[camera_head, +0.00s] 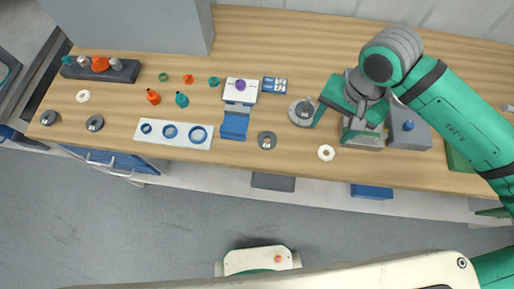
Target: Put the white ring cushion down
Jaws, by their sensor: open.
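A small white ring (326,152) lies flat on the wooden bench near its front edge, right of centre. A second white ring (83,96) lies at the bench's left end. I cannot tell which of them is the white ring cushion. My gripper (331,131) is open, its green fingers spread, just behind the nearer ring in the picture. I see nothing held between the fingers. How high the fingertips are above the bench is hard to tell.
A round grey-white base (301,112) stands left of my gripper, and a grey block with a blue knob (409,127) stands right.

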